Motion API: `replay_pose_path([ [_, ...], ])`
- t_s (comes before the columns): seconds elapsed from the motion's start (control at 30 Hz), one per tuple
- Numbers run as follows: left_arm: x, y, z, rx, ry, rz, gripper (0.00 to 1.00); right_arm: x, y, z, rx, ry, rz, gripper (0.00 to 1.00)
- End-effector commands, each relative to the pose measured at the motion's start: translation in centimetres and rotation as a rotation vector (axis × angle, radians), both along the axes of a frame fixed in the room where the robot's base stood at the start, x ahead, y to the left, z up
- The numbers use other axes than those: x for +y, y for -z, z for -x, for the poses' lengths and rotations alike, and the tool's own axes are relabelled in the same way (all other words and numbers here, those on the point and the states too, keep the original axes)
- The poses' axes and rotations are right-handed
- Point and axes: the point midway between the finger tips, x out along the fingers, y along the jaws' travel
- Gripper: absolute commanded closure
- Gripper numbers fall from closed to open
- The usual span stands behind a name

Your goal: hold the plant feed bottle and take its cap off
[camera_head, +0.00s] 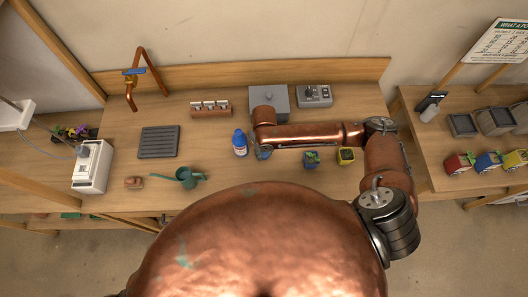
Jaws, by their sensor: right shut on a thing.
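The plant feed bottle (240,144) is blue with a pale label. It stands upright on the bench, left of the end of my right arm, and its top faces up. My right gripper (255,142) is low beside the bottle, at the end of the copper arm that reaches in from the right. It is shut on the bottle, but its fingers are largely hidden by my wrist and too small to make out. I cannot tell the state of the cap at this size. My left gripper is not in view.
A green watering can (186,177) and a dark ribbed tray (159,141) lie left. A grey box (281,97) stands behind.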

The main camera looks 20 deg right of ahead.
Motion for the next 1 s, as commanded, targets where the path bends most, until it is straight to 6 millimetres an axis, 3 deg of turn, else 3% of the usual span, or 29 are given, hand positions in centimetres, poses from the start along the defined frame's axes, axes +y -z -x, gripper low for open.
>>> replay_pose_path([
  [0.3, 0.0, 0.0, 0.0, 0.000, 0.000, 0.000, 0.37, 0.0, 0.3, 0.0, -0.001, 0.000, 0.000, 1.00],
  [0.33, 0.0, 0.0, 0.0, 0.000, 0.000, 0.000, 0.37, 0.0, 0.2, 0.0, -0.001, -0.001, 0.000, 0.73],
  [0.57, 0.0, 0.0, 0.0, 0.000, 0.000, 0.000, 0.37, 0.0, 0.2, 0.0, -0.002, 0.000, 0.000, 0.58],
  [0.87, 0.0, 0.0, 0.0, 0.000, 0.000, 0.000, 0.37, 0.0, 0.0, -0.1, -0.002, 0.000, 0.000, 0.57],
  [1.0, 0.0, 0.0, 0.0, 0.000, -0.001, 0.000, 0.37, 0.1, -1.3, -0.2, -0.007, -0.002, -0.002, 0.57],
])
